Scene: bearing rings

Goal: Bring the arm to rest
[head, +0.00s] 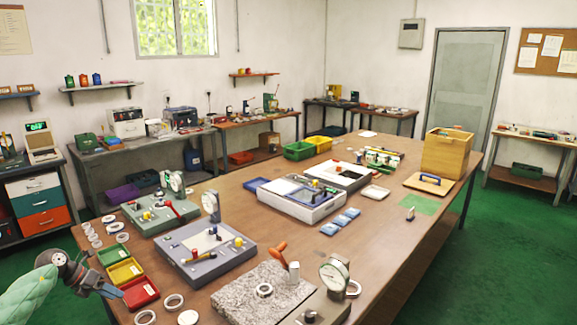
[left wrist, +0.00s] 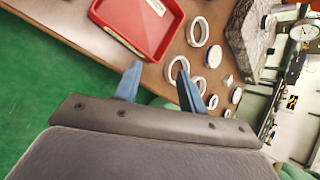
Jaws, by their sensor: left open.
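My left gripper (head: 112,293) comes in from the lower left of the head view, at the table's near left edge, beside the red tray (head: 139,292). In the left wrist view the gripper (left wrist: 157,85) shows two blue fingers, apart, with nothing between them. The red tray (left wrist: 140,22) is beyond the fingers there. Bearing rings lie on the table, one (head: 173,301) right of the red tray and another (head: 145,317) just below it. In the left wrist view a ring (left wrist: 197,31) lies right of the tray. My right gripper is not in view.
A yellow tray (head: 125,271) and a green tray (head: 113,252) stand behind the red one. Green floor (head: 62,282) lies open left of the table.

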